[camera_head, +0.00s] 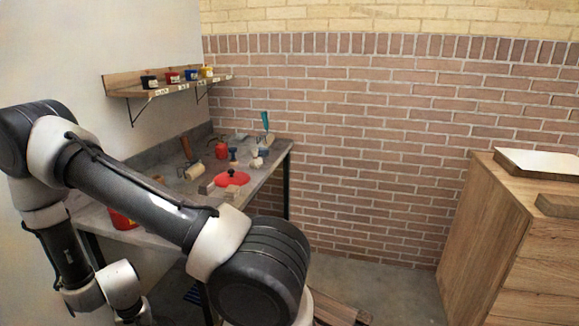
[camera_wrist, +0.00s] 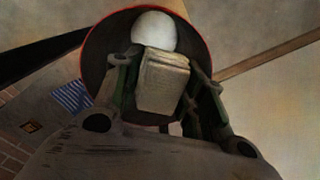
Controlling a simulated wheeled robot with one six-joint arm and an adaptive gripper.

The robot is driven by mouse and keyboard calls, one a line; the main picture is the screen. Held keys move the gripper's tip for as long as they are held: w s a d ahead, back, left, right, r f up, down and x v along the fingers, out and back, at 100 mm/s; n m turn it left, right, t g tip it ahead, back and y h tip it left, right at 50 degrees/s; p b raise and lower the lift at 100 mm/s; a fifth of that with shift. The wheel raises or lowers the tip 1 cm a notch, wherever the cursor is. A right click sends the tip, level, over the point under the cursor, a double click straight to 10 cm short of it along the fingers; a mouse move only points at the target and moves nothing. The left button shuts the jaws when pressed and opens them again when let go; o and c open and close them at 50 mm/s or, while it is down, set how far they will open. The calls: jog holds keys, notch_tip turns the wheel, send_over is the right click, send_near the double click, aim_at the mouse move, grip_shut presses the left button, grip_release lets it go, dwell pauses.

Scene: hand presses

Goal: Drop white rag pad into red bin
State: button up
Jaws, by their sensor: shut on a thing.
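In the wrist view, my gripper (camera_wrist: 160,85) is shut on the white rag pad (camera_wrist: 163,80), a pale, creased block between its two fingers. Behind the pad is the red bin (camera_wrist: 209,55), seen from above as a thin red rim around a dark inside. The pad overlaps the bin's opening in the picture; its height above the bin is hard to judge. A smooth white rounded thing (camera_wrist: 153,30) shows within the rim, partly hidden by the pad. In the head view the fingers and the held pad are not visible.
A grey workbench (camera_head: 270,165) holds a red disc (camera_head: 232,178), rollers and small tools. A red container (camera_head: 121,219) is partly hidden by my arm. A shelf (camera_head: 165,87) holds small coloured bins. A wooden cabinet (camera_head: 490,240) stands right; bare floor (camera_head: 390,285) lies between.

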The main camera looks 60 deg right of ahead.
jog(key=o, duration=1.1)
jog(key=shift+o, duration=0.2)
notch_tip(320, 180, up, 12)
dwell(0.3)
